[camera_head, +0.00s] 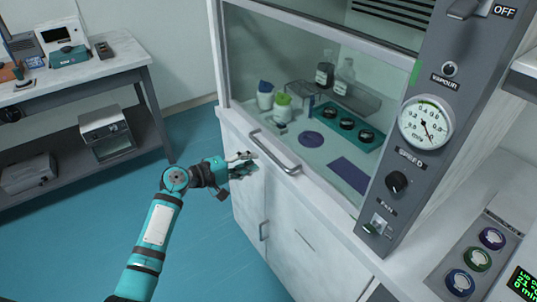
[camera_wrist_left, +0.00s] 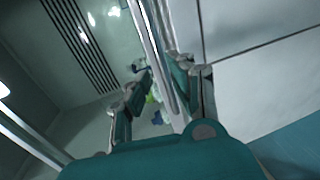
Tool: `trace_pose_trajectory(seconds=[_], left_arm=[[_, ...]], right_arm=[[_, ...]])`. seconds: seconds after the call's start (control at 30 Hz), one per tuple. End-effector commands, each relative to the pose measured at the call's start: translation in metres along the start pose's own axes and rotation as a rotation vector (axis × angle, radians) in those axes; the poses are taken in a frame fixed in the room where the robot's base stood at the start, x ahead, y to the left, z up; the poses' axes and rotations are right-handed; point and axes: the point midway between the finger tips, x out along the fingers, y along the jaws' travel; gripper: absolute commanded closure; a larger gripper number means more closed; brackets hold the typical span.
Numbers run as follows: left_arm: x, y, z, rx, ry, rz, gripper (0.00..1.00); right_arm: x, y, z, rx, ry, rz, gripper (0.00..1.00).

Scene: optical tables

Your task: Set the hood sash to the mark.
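The hood sash (camera_head: 300,60) is a clear pane across the front of the fume hood, seen low in its frame. Its grey bar handle (camera_head: 273,152) runs along its lower edge. A small green mark (camera_head: 415,73) is on the right post, well above the handle. My left gripper (camera_head: 249,163) is open just in front of and left of the handle. In the left wrist view the fingers of my left gripper (camera_wrist_left: 165,72) are spread, with a light bar (camera_wrist_left: 152,38) running between them in the picture; contact cannot be told. My right gripper is not in view.
Behind the pane are bottles (camera_head: 325,72), a teal tray (camera_head: 345,125) and a purple mat (camera_head: 349,175). The right post carries a dial gauge (camera_head: 425,122) and knobs. Cabinet doors (camera_head: 285,225) are below the handle. A side bench (camera_head: 85,72) stands at left; floor between is clear.

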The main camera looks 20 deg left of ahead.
Motion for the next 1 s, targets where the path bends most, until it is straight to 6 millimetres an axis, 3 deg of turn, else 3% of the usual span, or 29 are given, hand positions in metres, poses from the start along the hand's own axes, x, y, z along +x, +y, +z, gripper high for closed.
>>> trace_pose_trajectory(seconds=[0.2,0.4,0.77,0.93,1.0], left_arm=[[0.044,0.001,0.001,-0.001,-0.003,0.0,0.78],[0.066,0.0,0.0,-0.001,-0.001,0.0,0.78],[0.071,-0.001,0.001,0.001,-0.001,-0.001,0.78],[0.07,-0.001,0.001,0.001,-0.001,-0.001,0.99],[0.07,-0.001,0.001,0.001,0.0,-0.002,1.0]], right_arm=[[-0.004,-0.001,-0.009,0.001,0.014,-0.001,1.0],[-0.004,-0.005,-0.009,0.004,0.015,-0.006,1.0],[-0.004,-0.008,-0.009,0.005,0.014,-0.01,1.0],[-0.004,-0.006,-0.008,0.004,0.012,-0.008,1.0],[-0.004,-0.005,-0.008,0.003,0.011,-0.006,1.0]])
